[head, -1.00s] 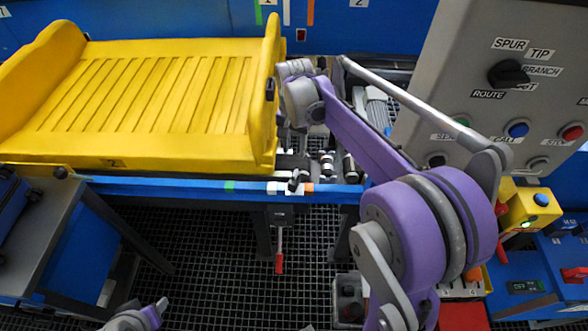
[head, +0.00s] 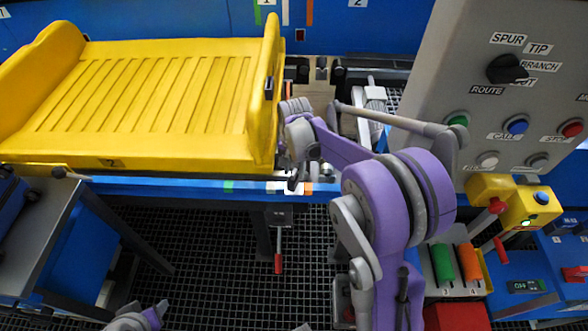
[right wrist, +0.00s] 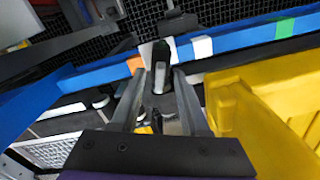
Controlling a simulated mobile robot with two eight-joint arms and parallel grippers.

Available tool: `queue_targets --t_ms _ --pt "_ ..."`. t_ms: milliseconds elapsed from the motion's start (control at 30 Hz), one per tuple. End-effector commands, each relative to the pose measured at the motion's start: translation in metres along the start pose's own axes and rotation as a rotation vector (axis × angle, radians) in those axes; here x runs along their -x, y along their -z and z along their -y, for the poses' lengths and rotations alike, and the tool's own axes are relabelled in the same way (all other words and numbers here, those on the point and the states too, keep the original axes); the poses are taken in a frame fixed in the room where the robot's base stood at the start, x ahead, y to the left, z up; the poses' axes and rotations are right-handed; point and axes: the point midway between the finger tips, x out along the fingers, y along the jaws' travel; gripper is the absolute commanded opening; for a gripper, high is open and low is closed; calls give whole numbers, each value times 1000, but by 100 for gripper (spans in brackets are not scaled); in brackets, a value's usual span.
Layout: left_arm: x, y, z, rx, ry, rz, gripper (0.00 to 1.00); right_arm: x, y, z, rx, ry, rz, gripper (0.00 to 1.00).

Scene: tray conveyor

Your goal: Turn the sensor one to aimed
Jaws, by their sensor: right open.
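The small dark sensor (head: 293,182) sits on the blue front rail beside the yellow tray, between white and orange marks. In the right wrist view the sensor (right wrist: 159,77) shows as a grey and black piece at the rail, between the finger ends. My right gripper (right wrist: 159,72) is open with its two fingers on either side of it; I cannot tell whether they touch it. In the head view my right wrist hides most of the gripper, just above the rail. Only a purple and grey piece of my left arm shows at the bottom left.
The yellow tray (head: 150,90) stands on the conveyor left of my right wrist. A grey control panel (head: 470,60) with a knob and buttons stands at the right. Below it are a yellow box (head: 527,207) and coloured handles. A red-tipped lever (head: 278,262) hangs under the rail.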

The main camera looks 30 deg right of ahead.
Motion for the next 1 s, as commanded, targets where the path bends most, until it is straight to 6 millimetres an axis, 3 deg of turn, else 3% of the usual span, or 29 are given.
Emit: queue_targets --t_ms 67,333,667,1000 --pt "0 0 0 0 0 0 50 0 0 0 0 0 0 45" --pt "0 0 0 0 0 0 50 0 0 0 0 0 0 0" --pt "-1 -1 0 0 0 1 50 0 0 0 17 0 0 0" --pt "-12 -11 0 0 0 9 50 -1 0 0 318 0 -1 0"
